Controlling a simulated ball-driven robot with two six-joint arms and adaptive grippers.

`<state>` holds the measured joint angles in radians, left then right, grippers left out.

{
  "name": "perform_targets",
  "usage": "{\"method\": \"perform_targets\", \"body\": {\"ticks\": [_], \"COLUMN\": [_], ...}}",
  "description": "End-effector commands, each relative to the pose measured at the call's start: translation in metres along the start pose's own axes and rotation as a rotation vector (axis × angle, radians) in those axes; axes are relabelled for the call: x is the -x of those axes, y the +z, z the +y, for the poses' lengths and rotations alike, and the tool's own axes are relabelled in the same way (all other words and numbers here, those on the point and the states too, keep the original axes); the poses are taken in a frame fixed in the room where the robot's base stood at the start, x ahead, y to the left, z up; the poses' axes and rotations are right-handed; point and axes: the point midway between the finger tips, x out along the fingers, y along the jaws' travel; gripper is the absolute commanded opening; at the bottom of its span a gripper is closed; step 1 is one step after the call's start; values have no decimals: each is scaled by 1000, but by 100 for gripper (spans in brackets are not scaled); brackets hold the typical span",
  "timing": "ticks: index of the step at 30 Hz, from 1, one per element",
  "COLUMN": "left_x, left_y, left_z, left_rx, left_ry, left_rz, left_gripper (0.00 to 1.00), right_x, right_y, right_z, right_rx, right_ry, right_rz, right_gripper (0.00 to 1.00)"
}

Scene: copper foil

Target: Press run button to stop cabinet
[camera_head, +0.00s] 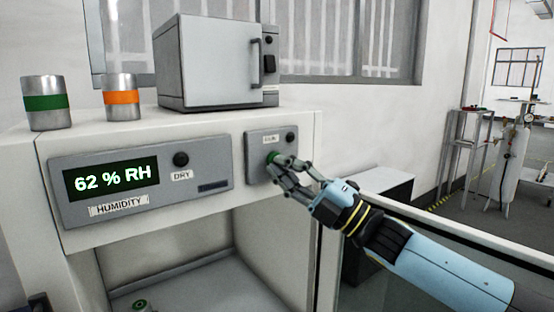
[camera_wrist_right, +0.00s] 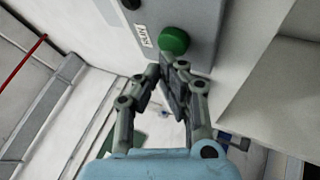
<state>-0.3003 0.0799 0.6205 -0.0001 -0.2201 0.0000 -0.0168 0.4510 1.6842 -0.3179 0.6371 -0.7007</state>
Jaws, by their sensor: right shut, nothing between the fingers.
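The cabinet (camera_head: 180,238) is a pale box with a grey humidity panel (camera_head: 215,172) reading "62 % RH". Right of it is a smaller grey panel (camera_head: 254,143) with a green run button (camera_head: 272,157) and a dark knob. In the right wrist view the green button (camera_wrist_right: 174,41) stands out beside a "RUN" label (camera_wrist_right: 146,36). My right gripper (camera_head: 272,166) is shut and empty, its fingertips at the button, partly covering it. In the right wrist view the fingertips (camera_wrist_right: 166,72) are just below the button; I cannot tell if they touch. My left gripper is not in view.
A grey oven-like box (camera_head: 210,62) and two metal cans, one green-banded (camera_head: 46,102) and one orange-banded (camera_head: 121,97), stand on the cabinet top. A dark knob (camera_head: 181,159) sits by the "DRY" label.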

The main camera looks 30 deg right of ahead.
Motion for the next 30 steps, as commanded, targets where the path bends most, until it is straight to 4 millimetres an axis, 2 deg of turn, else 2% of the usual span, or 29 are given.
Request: {"method": "perform_targets", "body": {"ticks": [8,21,30], "left_x": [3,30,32], "left_y": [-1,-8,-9], "left_z": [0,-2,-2], "left_rx": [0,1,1], "left_ry": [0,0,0], "left_rz": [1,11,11], "left_gripper": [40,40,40], "right_x": [3,40,48], "right_y": [-2,-22,-26], "right_z": [2,24,25], "right_rx": [-1,-2,0], "right_ry": [-1,-2,0], "right_rz": [0,1,0], "right_gripper": [0,0,0]}}
